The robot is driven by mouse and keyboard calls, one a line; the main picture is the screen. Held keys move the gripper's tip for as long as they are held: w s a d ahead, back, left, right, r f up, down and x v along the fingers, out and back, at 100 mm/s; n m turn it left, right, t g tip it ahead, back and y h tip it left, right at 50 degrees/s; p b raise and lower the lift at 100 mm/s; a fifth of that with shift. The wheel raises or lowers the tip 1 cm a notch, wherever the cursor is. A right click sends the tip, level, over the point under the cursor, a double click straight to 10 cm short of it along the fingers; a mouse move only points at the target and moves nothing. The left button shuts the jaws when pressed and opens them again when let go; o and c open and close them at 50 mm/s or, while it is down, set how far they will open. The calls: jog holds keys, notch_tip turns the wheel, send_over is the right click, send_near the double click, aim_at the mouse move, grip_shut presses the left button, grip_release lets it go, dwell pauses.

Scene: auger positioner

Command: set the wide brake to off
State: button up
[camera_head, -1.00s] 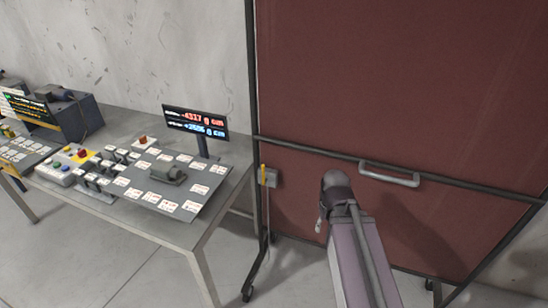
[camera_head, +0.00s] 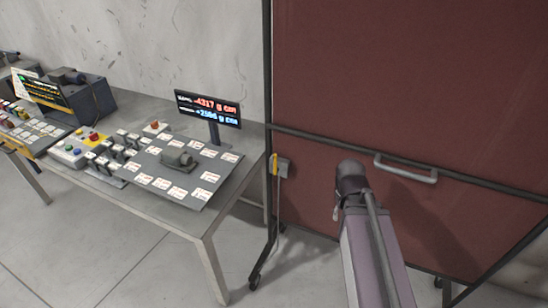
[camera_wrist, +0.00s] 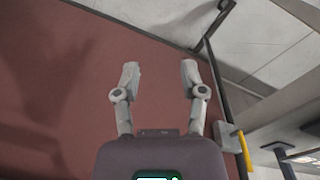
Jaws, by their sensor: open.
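A grey control panel (camera_head: 200,190) lies on the table in the head view, with white label cards and a dark grey knob-like block (camera_head: 178,160) in its middle. Rows of black and white switches (camera_head: 110,148) stand at its left edge. The labels are too small to read, so I cannot tell which control is the wide brake. My gripper (camera_wrist: 160,75) is open and empty in the wrist view, in front of the red-brown screen, apart from the panel. In the head view its fingers are hidden behind my arm.
A two-line display (camera_head: 208,108) stands behind the panel. A box with buttons (camera_head: 75,150) and a dark machine (camera_head: 75,92) are further left on the table (camera_head: 190,222). The red-brown screen (camera_head: 400,90) has a grey handle (camera_head: 405,169) and a yellow lever (camera_head: 274,165).

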jog(key=w+a+f+n+t+h+b, duration=0.3)
jog(key=w+a+n+t+h+b, duration=0.35)
jog(key=w+a+n+b, duration=0.65)
jog(key=a+r+n+t+h+b, duration=0.1)
jog(key=a+r+n+t+b, duration=0.3)
jog(key=a+n+t, duration=0.4)
jog(key=a+n, duration=0.7)
jog(key=a, duration=0.1)
jog(key=shift+a+t+h, duration=0.35)
jog(key=shift+w, duration=0.15)
send_over(275, 172)
jog(key=shift+w, duration=0.45)
